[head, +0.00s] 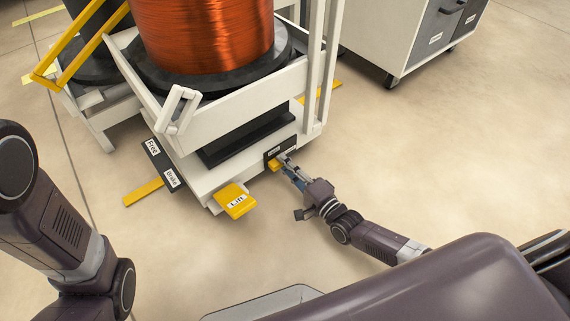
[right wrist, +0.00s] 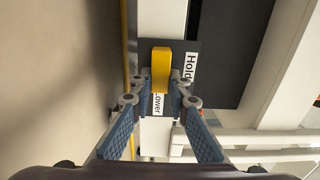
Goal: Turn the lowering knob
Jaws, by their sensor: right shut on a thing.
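The lowering knob (right wrist: 161,68) is a yellow block on a dark plate with "Hold" and "Lower" labels. In the head view the knob (head: 273,166) shows at the lower right of the white cart (head: 250,99), partly hidden by my gripper. My right gripper (head: 284,160) reaches it from the front. In the right wrist view the fingertips of the right gripper (right wrist: 161,80) are shut on the knob, one on each side. The knob stands upright in that view, its lower end over the "Lower" label. In the head view my left arm is at the left edge; its gripper is out of frame.
A copper wire spool (head: 203,35) sits on the cart. A yellow "Lift" pedal (head: 236,201) sticks out at the cart's front, left of my right gripper. A "Free/Brake" plate (head: 161,164) is farther left. A white cabinet (head: 408,40) stands behind; the floor on the right is clear.

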